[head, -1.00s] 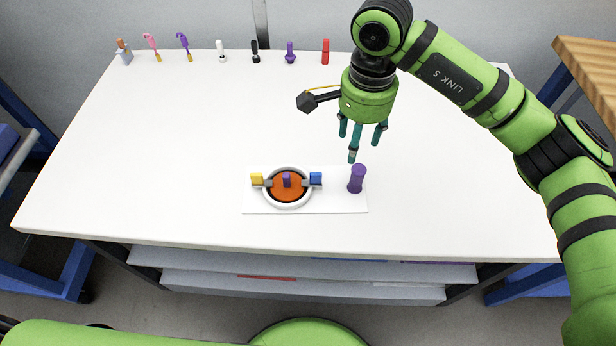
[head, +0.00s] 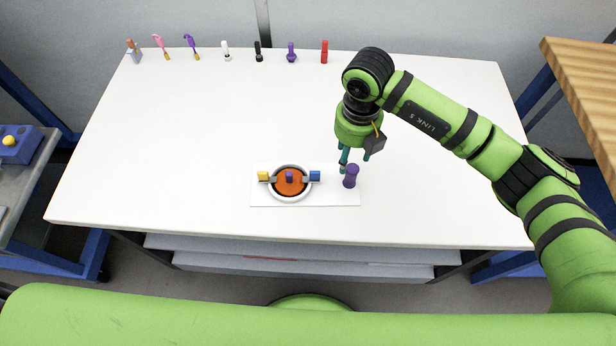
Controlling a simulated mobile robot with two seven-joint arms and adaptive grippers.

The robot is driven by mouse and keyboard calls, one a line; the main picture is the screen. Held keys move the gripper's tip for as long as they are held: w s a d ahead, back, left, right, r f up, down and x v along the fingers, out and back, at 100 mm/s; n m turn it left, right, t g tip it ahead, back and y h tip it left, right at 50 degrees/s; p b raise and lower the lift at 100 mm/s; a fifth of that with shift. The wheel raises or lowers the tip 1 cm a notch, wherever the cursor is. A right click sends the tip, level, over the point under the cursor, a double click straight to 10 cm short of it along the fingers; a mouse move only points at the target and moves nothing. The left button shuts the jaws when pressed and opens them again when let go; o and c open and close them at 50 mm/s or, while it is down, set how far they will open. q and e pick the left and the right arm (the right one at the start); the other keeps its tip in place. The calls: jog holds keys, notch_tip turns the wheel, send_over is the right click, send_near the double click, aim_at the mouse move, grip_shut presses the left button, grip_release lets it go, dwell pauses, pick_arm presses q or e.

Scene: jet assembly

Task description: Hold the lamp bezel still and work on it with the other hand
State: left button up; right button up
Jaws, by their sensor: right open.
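The lamp bezel (head: 290,199) is a white ring around an orange lens (head: 289,188) with a small purple tab at its centre. It sits on a white plate (head: 330,199) near the front of the table. A yellow block (head: 264,176) is at its left side and a blue block (head: 315,176) at its right side. A purple post (head: 351,176) stands upright at the plate's right end. My right gripper (head: 352,163) is open with teal fingers just above and beside the post. Whether a finger touches the post I cannot tell. My left gripper is out of the picture.
The white table (head: 180,140) is mostly clear. Several small tools stand along its back edge, including a red one (head: 324,52) and a black one (head: 259,52). A wooden-topped bench (head: 580,80) is at the right. A blue box (head: 20,146) is at the far left.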

aim_at(348, 168)
jog(key=shift+f+b, duration=2.4)
jog(key=shift+f, duration=1.25)
jog(key=shift+c, duration=0.4)
grip_shut()
